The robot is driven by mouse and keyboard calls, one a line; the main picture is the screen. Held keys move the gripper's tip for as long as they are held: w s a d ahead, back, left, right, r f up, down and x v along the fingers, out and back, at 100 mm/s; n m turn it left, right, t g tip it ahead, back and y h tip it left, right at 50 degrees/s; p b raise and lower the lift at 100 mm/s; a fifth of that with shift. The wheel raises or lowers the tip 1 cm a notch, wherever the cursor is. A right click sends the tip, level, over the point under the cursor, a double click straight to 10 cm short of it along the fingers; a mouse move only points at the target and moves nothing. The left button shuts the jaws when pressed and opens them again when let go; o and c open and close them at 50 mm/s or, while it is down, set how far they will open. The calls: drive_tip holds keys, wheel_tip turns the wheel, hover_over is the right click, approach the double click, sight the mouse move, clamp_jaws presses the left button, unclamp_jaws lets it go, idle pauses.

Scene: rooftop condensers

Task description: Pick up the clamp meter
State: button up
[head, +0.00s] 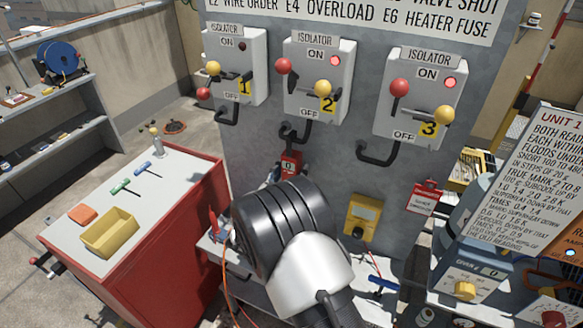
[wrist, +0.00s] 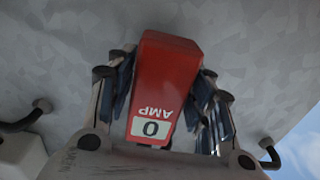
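The clamp meter is a small red body with a white "AMP 0" label. In the head view the clamp meter (head: 291,165) is upright in front of the grey panel, below isolator 2, its lower part hidden by my arm. In the wrist view the clamp meter (wrist: 168,78) fills the middle, its label upside down. My gripper (wrist: 165,95) has one finger on each side of it, very close to its sides. I cannot tell whether both pads touch it. In the head view my wrist hides most of the gripper.
The grey panel (head: 330,185) carries three isolators with handles and black conduits. A yellow meter (head: 362,216) and a red tag (head: 424,198) are to the right. A red cabinet (head: 185,235) with a yellow tray (head: 110,232) stands left. A printed board (head: 540,175) stands at right.

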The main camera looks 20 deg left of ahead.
drive_tip(key=c, duration=0.8)
drive_tip(key=shift+r, duration=0.1)
